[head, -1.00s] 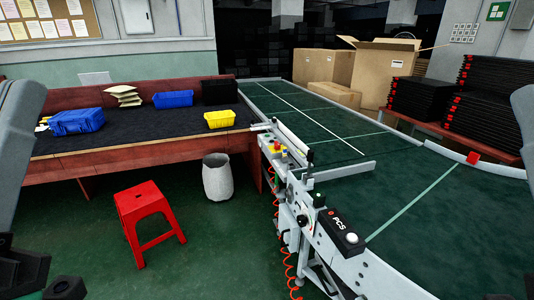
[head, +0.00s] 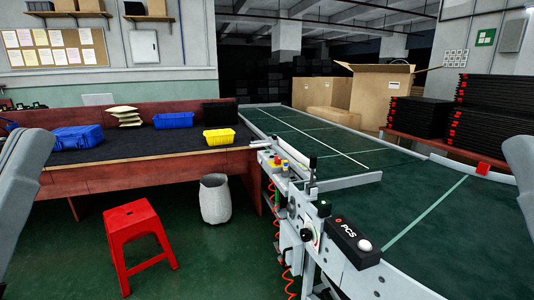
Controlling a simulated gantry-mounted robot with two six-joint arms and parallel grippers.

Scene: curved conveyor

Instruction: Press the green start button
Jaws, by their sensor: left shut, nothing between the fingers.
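The conveyor's near side carries the controls. A black PCS box (head: 352,243) has a pale round button (head: 364,245) on its top. A small dark knob (head: 324,208) stands just behind it. Farther back is a cluster of red and yellow controls (head: 277,161). Which part is the green start button is too small to tell. My left arm comes in at the left edge. Only a dark sliver of my left gripper (head: 2,291) shows at the bottom-left corner, far from the controls; its fingertips are hidden. My right arm shows at the right edge, with its gripper out of view.
The green conveyor (head: 420,215) is bare. A red stool (head: 137,235) and a pale bin (head: 214,199) stand on the floor. The bench (head: 105,165) at left holds blue and yellow bins. Stacked black trays (head: 490,95) and cardboard boxes stand behind.

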